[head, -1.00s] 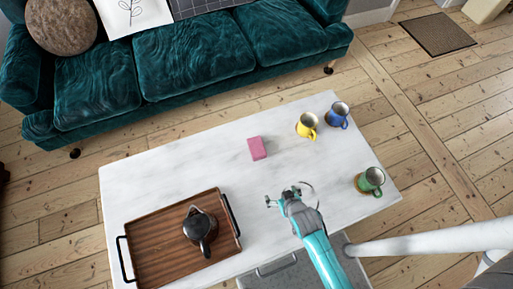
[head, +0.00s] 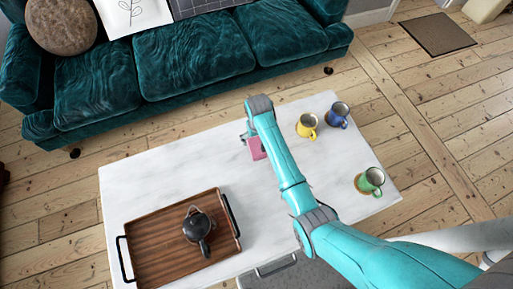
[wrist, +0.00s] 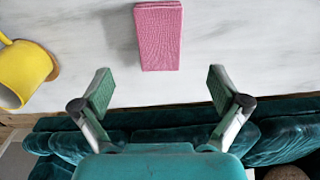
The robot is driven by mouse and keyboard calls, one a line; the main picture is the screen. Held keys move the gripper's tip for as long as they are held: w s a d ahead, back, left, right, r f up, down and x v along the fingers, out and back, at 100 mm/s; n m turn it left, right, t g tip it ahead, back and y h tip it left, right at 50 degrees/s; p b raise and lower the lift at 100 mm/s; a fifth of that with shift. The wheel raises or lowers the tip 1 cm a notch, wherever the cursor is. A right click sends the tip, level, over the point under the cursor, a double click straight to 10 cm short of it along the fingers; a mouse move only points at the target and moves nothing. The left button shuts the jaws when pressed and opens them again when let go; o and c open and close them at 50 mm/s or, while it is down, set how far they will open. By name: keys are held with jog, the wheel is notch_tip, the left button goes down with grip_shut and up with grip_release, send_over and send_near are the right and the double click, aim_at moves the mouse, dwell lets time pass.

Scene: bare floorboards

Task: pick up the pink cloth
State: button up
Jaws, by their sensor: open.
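The pink cloth (head: 257,149) is a small folded rectangle lying flat on the white marble table (head: 150,172). My arm partly covers it in the head view. In the wrist view the pink cloth (wrist: 159,37) shows whole, beyond the fingertips and roughly centred between them. My gripper (wrist: 160,88) is open and empty, with its two green-padded fingers spread wide apart. In the head view my gripper (head: 244,136) is at the far edge of the cloth, mostly hidden by my wrist. I see no contact with the cloth.
A yellow mug (head: 307,125) and a blue mug (head: 338,114) stand right of the cloth. A green mug (head: 370,181) stands near the right edge. A wooden tray (head: 150,254) with a dark teapot (head: 197,226) is at the left. A teal sofa (head: 195,55) stands behind the table.

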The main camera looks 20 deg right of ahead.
aim_at(257, 146)
jog(key=f, duration=0.6)
jog(key=w+f, duration=0.1)
jog(key=f, duration=0.2)
jog(key=shift+f, duration=0.35)
jog(key=shift+s, duration=0.1)
jog(key=shift+c, duration=0.3)
jog(key=c, duration=1.1)
